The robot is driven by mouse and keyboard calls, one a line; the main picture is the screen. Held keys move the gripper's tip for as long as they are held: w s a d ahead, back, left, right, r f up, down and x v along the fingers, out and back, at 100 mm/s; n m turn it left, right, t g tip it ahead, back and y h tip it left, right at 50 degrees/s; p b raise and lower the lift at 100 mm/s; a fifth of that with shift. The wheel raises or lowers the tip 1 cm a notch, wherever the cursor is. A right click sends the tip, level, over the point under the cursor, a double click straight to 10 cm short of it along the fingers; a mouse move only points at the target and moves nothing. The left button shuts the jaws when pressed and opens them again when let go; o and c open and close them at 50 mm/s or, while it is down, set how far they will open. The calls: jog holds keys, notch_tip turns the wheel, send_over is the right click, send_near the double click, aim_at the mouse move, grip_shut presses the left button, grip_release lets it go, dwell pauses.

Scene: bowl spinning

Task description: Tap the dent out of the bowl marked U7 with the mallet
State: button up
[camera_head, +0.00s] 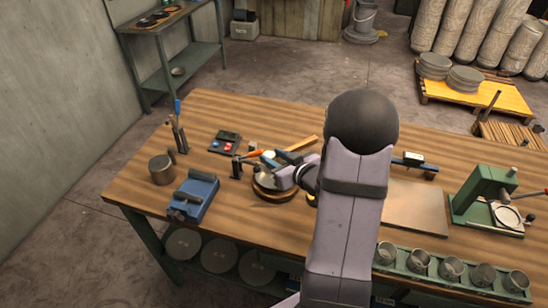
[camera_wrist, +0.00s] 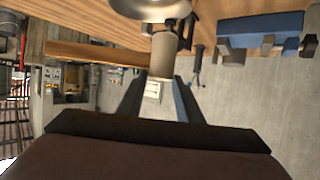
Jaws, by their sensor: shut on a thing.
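The mallet has a pale wooden handle (camera_head: 302,143) that slants up and right behind my gripper (camera_head: 280,168) in the head view. In the wrist view its pale cylindrical head (camera_wrist: 163,52) sits between my blue fingertips (camera_wrist: 163,78), and the handle reaches left. My gripper is shut on the mallet near its head. A shiny metal bowl (camera_head: 264,182) rests on a round brown wooden base (camera_head: 275,196) under my gripper. The bowl's rim shows at the top of the wrist view (camera_wrist: 155,8), close to the mallet head. The dent and the U7 mark are not readable.
A blue vise (camera_head: 194,198) and a metal cup (camera_head: 162,168) stand on the left of the wooden bench. A small control box (camera_head: 225,142) lies behind. A green press (camera_head: 487,195) and a rack of several cups (camera_head: 450,268) are on the right. The bench's back middle is fairly clear.

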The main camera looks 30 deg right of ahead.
notch_tip(320, 180, down, 6)
jog(key=b, duration=0.5)
jog(key=shift+f, duration=0.25)
notch_tip(320, 180, up, 6)
jog(key=p, duration=0.4)
jog(key=shift+f+p, duration=0.2)
jog(key=shift+p, duration=0.15)
jog(key=shift+r+p, duration=0.45)
jog(key=shift+r, duration=0.15)
jog(key=shift+f, duration=0.15)
notch_tip(320, 180, down, 6)
jog(key=b, duration=0.5)
jog(key=shift+f+b, duration=0.2)
jog(key=shift+b, duration=0.15)
notch_tip(320, 180, up, 6)
jog(key=p, duration=0.5)
jog(key=shift+f, duration=0.2)
